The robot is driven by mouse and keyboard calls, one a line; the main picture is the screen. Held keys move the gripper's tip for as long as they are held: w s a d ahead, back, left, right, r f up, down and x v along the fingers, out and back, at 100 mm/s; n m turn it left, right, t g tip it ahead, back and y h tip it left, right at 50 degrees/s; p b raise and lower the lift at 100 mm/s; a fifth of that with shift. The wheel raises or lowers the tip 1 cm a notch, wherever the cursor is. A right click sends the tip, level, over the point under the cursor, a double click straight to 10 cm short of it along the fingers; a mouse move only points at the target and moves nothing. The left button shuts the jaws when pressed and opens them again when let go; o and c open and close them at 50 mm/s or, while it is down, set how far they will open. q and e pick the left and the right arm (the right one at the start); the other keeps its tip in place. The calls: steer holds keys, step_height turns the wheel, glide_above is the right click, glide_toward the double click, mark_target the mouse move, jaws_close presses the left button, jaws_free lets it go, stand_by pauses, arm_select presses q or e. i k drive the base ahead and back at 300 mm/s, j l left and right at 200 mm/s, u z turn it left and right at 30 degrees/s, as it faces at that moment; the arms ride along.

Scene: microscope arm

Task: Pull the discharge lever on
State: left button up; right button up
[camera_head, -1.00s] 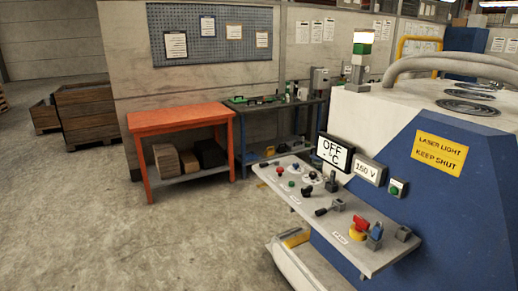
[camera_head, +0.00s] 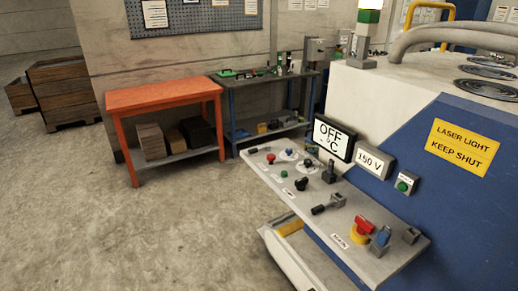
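A grey control shelf (camera_head: 330,235) juts out from the white and blue machine (camera_head: 400,210). On it stand several controls. A black upright lever (camera_head: 329,174) is near the display. A black-handled lever (camera_head: 320,209) lies low across the middle, beside a grey block. A red and yellow control (camera_head: 361,230) and a blue control (camera_head: 382,238) are near the front end, with a grey block (camera_head: 411,235) to their right. Small labels are too blurred to read, so I cannot tell which is the discharge lever. Neither of my grippers is in view.
A display (camera_head: 333,138) reads "OFF" and a smaller one (camera_head: 374,161) reads "150 V". A green button (camera_head: 404,184) is beside them. An orange table (camera_head: 165,97) and a dark workbench (camera_head: 265,85) stand at the back wall. The floor left of the shelf is clear.

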mark_target(267, 147)
steer(key=i+j+z, duration=0.1)
steer(key=i+j, duration=0.4)
steer(key=i, duration=0.3)
steer(key=i+j+z, duration=0.1)
steer(key=i+j, duration=0.5)
steer(key=i, duration=0.15)
steer(key=i+j, duration=0.6)
steer(key=i, duration=0.2)
steer(key=l+z, duration=0.05)
